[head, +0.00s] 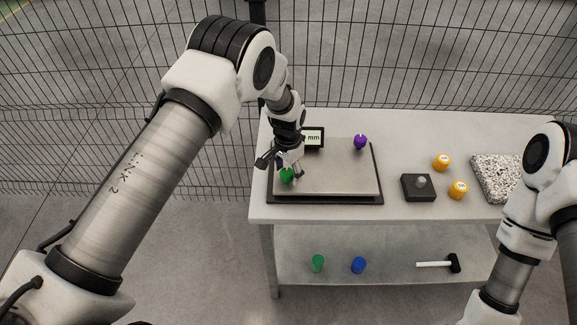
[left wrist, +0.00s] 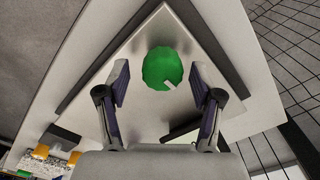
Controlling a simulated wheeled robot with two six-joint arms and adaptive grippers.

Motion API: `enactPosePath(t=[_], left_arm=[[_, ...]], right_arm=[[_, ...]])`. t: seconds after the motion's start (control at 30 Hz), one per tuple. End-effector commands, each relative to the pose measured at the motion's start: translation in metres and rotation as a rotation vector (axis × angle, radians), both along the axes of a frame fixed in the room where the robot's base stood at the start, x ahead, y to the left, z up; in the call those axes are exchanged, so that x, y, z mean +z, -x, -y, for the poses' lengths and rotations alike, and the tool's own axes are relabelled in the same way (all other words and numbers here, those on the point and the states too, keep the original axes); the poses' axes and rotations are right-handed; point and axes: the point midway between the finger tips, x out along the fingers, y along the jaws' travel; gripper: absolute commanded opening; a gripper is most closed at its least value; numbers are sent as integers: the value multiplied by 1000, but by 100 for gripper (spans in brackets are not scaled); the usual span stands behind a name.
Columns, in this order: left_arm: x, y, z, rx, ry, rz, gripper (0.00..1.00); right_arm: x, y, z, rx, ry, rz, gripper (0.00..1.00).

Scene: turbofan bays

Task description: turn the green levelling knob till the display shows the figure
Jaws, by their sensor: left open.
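The green levelling knob (head: 286,175) sits at the near left corner of a grey plate (head: 335,170) on the table. In the left wrist view the knob (left wrist: 162,68) is round with a small pale mark on its lower right. My left gripper (left wrist: 162,85) is open, its fingers on either side of the knob with gaps to both. In the head view my left gripper (head: 284,170) is above and beside the knob and partly hides it. The display (head: 314,137) shows "mm"; its figure is hidden behind my left arm. My right gripper is out of view.
A purple knob (head: 360,142) is at the plate's far right. To the right are a black box (head: 418,188), yellow-orange jars (head: 441,162) and a speckled slab (head: 497,178). The lower shelf holds a green cylinder (head: 318,263), a blue one (head: 358,265) and a hammer (head: 440,264).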

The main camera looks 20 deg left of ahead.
Motion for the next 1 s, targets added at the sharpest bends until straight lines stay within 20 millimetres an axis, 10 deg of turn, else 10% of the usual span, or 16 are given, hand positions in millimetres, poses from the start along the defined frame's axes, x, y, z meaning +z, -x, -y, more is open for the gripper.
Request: enactPosePath(t=[0.23, 0.43, 1.0], left_arm=[[-4, 0, 0, 1, 0, 1, 66], [-4, 0, 0, 2, 0, 1, 6], [-5, 0, 0, -108, 0, 2, 6]], right_arm=[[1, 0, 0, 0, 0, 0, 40], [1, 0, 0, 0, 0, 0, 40], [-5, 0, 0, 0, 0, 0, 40]])
